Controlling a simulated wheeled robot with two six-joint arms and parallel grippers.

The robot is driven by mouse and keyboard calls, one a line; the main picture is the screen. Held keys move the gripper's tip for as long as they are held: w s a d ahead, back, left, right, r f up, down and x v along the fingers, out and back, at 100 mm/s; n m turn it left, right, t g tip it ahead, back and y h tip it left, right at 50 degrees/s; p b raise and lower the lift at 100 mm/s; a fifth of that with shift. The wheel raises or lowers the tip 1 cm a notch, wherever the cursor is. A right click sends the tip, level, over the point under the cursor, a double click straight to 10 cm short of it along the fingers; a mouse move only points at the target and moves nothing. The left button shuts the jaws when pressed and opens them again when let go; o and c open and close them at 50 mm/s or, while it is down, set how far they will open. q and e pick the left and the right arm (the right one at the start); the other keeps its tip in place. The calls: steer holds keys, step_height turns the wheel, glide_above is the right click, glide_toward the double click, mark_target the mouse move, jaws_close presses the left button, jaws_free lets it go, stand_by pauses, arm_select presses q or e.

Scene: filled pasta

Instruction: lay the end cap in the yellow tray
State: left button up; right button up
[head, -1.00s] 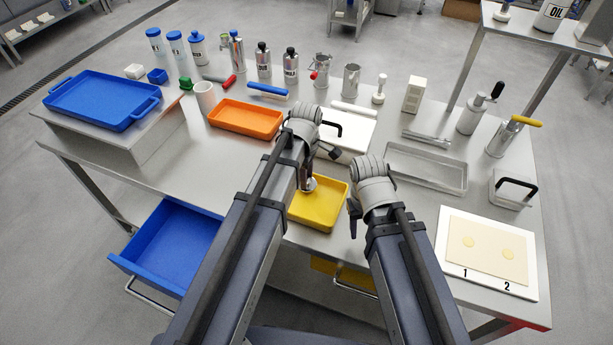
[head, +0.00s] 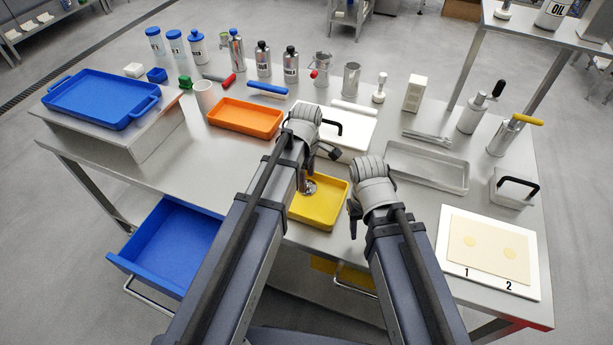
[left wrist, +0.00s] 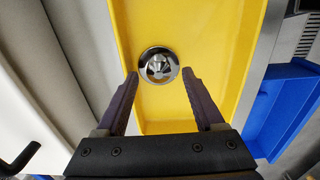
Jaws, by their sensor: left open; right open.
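The yellow tray (head: 322,208) stands on the steel table in front of my arms. The end cap (left wrist: 158,65), a shiny round metal piece with a raised middle, lies on the floor of the yellow tray (left wrist: 205,100) in the left wrist view. It also shows small in the head view (head: 310,187). My left gripper (left wrist: 168,78) is open, its two fingers apart on either side of the cap and just short of it, not gripping it. My right gripper (head: 354,218) is right of the yellow tray, its fingers partly hidden and small.
An orange tray (head: 247,119) and a white board (head: 357,133) with a black handle lie behind. A steel tray (head: 425,170) is to the right, and a white panel (head: 527,283) with two pale discs is front right. An open blue drawer (head: 165,250) juts out front left.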

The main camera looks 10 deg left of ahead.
arm_select(q)
step_height(320, 180, up, 13)
steer(key=p, duration=1.3)
steer(key=s+d+m, duration=0.2)
steer(key=s+m, duration=0.5)
steer(key=m, duration=0.2)
steer(key=s+d+m+y, duration=0.1)
steer(key=s+d+m, duration=0.2)
steer(key=s+m, duration=0.4)
steer(key=shift+s+d+r+m, duration=0.2)
steer(key=shift+s+m, duration=0.1)
steer(key=shift+m, duration=1.5)
steer(key=shift+c, duration=0.2)
